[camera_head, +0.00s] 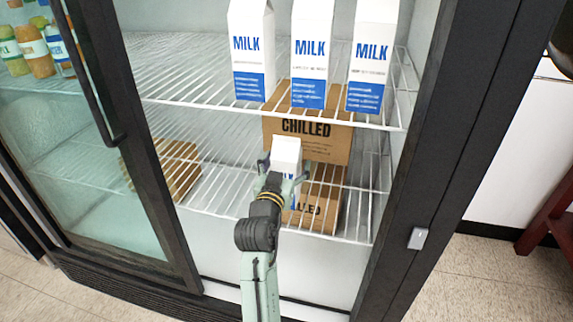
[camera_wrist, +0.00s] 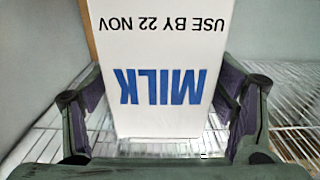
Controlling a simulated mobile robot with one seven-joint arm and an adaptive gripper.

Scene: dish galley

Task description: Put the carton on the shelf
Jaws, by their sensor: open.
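A white milk carton (camera_head: 287,150) with blue lettering is upright in the lower part of the open fridge, in front of brown boxes. In the wrist view, the carton (camera_wrist: 160,55) fills the middle, its MILK and date print upside down. My gripper (camera_head: 285,172) has one finger on either side of the carton. The fingers are open around it, with narrow gaps seen in the wrist view. The carton's base is hidden by my gripper, so I cannot tell whether it rests on the lower wire shelf (camera_head: 222,192). The upper wire shelf (camera_head: 185,75) is above.
Several milk cartons (camera_head: 312,55) line the upper shelf's right part; its left part is bare. A CHILLED box (camera_head: 335,140) stands behind my gripper, on another box (camera_head: 325,205). A dark door frame (camera_head: 430,150) bounds the right; a glass door (camera_head: 90,170) is at left.

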